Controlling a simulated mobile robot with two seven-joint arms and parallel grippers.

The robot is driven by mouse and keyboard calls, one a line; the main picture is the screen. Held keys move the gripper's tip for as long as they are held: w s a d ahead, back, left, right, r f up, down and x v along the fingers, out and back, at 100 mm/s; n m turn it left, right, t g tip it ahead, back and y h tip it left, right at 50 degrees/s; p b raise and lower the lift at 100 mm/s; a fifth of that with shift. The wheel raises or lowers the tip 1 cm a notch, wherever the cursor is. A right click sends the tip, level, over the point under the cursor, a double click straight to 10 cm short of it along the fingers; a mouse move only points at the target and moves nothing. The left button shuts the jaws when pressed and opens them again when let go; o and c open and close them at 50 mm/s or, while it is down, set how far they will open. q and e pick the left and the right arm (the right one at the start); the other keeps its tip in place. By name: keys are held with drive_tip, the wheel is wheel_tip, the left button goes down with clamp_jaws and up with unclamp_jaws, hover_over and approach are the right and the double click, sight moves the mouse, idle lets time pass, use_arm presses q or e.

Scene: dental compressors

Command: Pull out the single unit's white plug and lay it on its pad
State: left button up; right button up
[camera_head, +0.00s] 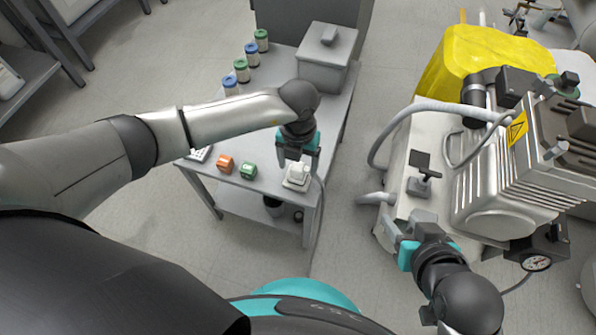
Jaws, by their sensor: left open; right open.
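A white plug (299,171) sits at the front right corner of the small grey table, on a pale square base (296,184). I cannot tell whether it is seated in a socket or lying on a pad. A grey cable runs from there down over the table edge to the floor. My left gripper (296,160) is open, pointing down just above and behind the plug; I cannot tell if the fingers touch it. My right gripper (392,226) is open and empty, beside the front left of the compressor unit (500,190).
A yellow cover (470,55) lies behind the compressor. Floor shows between table and compressor.

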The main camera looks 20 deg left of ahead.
use_arm(q)
drive_tip(key=shift+f+b, duration=0.45)
drive_tip(key=shift+f, duration=0.3)
drive_tip(key=shift+f+b, duration=0.35)
drive_tip(key=shift+f, duration=0.3)
use_arm(e)
drive_tip(key=a+t, duration=0.1)
drive_tip(key=w+a+t+y, duration=0.2)
drive_tip(key=a, duration=0.1)
drive_tip(key=shift+r, duration=0.3)
drive_tip(key=shift+r, duration=0.3)
use_arm(q)
drive_tip(key=shift+c, duration=0.3)
clamp_jaws()
use_arm(e)
drive_tip(key=shift+d, duration=0.1)
idle(0.4)
